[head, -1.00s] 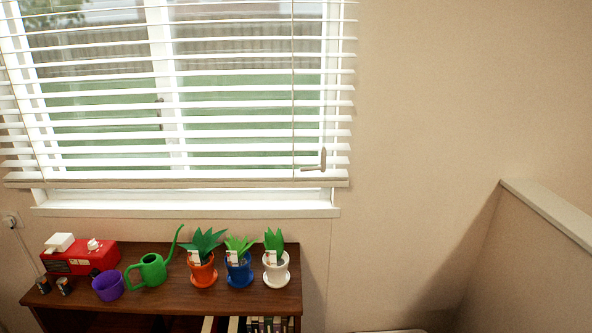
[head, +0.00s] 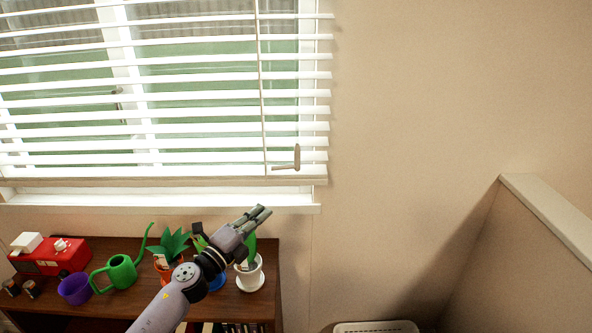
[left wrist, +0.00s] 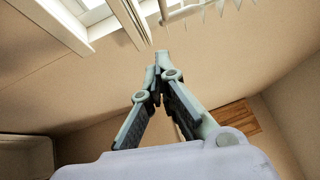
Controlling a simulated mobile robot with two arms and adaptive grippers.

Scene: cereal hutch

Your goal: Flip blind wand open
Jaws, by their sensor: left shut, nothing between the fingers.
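The blind wand (head: 296,158) is a small beige handle at the lower right of the white window blind (head: 180,92) in the head view. The blind's slats are apart and the yard outside shows between them. My left gripper (head: 264,211) is shut and empty, below and to the left of the wand and apart from it. In the left wrist view the closed fingers (left wrist: 160,58) point up toward the window frame and the blind's edge. The wand cannot be made out there. My right gripper is not in view.
A brown shelf (head: 262,305) stands below the window. It holds a red toy machine (head: 40,258), a purple pot (head: 75,288), a green watering can (head: 122,270) and potted plants, one in a white pot (head: 250,274). A half wall (head: 550,215) stands right.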

